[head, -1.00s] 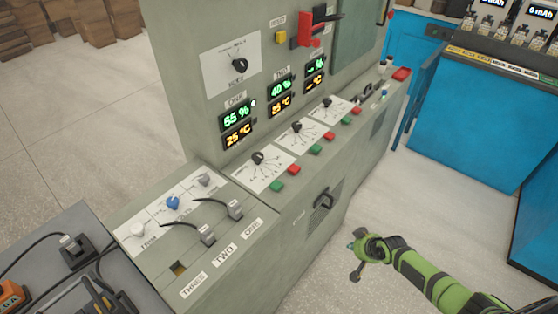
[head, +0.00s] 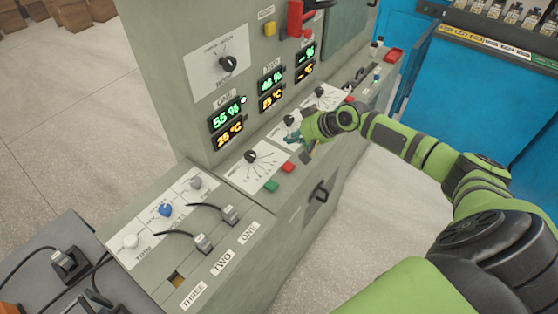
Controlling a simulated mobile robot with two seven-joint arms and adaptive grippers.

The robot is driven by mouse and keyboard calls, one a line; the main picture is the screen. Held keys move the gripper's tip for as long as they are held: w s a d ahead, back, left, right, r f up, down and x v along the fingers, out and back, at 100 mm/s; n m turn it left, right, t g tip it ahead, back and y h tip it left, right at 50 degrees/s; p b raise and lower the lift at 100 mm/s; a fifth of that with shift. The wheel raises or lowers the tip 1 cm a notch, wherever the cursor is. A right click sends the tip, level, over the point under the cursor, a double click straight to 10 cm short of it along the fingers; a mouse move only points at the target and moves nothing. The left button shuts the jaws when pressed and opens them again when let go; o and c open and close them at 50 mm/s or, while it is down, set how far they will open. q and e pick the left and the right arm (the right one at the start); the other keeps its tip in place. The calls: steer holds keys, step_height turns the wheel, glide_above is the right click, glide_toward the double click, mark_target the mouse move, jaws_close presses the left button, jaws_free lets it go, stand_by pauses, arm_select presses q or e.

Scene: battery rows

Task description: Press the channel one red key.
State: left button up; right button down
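The channel one red key (head: 289,167) is on the sloped console, beside the channel one green key (head: 271,186), under the display labelled ONE (head: 227,116). My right gripper (head: 299,148) is over the console, just above and to the right of that red key in the head view. Its two fingers look spread, with nothing between them. Whether it touches the panel cannot be told. The red key shows clear of the fingers. The gripper and forearm hide most of the channel two keys. My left gripper is not in view.
The channel one knob (head: 250,156) sits left of the keys, and the channel two knob (head: 289,121) is close to my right gripper. A black handle (head: 319,191) sticks out of the front. Cable plugs (head: 203,243) stand at the lower left. Floor on the right is clear.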

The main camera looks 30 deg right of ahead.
steer(key=shift+s+r, duration=0.1)
steer(key=shift+r, duration=0.05)
steer(key=b, duration=0.7)
glide_above(291, 166)
step_height(291, 166, down, 8)
steer(key=shift+r, duration=0.15)
steer(key=shift+f+b, duration=0.45)
steer(key=shift+f, duration=0.15)
stand_by(0.6)
steer(key=shift+f, duration=0.4)
